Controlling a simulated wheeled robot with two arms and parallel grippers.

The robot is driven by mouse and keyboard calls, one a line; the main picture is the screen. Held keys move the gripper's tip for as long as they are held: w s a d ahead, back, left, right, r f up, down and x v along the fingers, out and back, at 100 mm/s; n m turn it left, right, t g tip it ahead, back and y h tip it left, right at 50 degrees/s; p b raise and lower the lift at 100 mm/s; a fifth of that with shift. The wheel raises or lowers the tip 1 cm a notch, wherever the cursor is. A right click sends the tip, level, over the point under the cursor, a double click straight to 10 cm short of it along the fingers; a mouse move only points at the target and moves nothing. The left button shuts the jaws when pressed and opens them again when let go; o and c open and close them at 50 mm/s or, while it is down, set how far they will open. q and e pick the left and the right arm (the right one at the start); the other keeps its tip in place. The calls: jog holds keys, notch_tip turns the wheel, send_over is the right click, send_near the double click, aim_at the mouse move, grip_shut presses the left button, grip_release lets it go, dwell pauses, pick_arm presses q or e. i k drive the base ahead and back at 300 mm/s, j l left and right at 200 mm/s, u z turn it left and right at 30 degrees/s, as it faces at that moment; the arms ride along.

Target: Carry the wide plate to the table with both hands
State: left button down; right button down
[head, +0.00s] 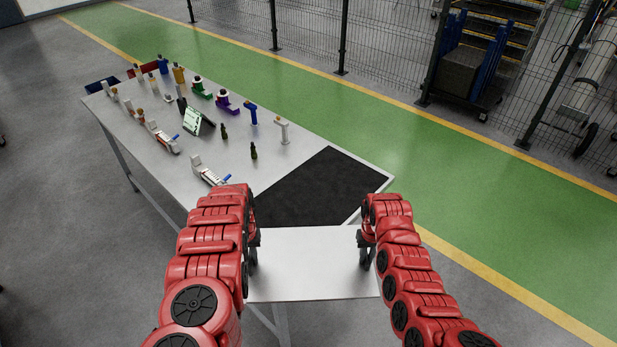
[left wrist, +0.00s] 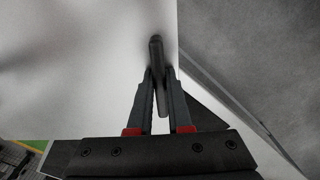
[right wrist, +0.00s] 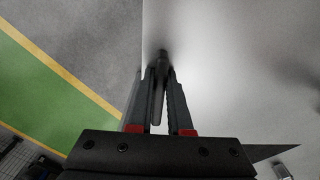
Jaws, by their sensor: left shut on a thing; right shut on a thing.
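The wide plate (head: 312,266) is a pale, flat rectangular sheet held between my two arms in the head view, at the near end of the table (head: 118,120). It covers the table's near edge and the front of a black mat area (head: 318,188). My left gripper (head: 253,250) is shut on a dark handle at the plate's left side; the left wrist view shows the fingers (left wrist: 160,78) around it. My right gripper (head: 364,250) is shut on the matching handle at the right side, also seen in the right wrist view (right wrist: 161,78). How high the plate sits above the table is unclear.
Several small tools and bottles stand on the table's far and left part, with a dark tablet-like stand (head: 197,118) among them. The black mat is bare. A green walkway (head: 440,165) and a wire fence (head: 300,30) lie beyond.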

aim_at(308, 199)
jog(key=i, duration=1.05)
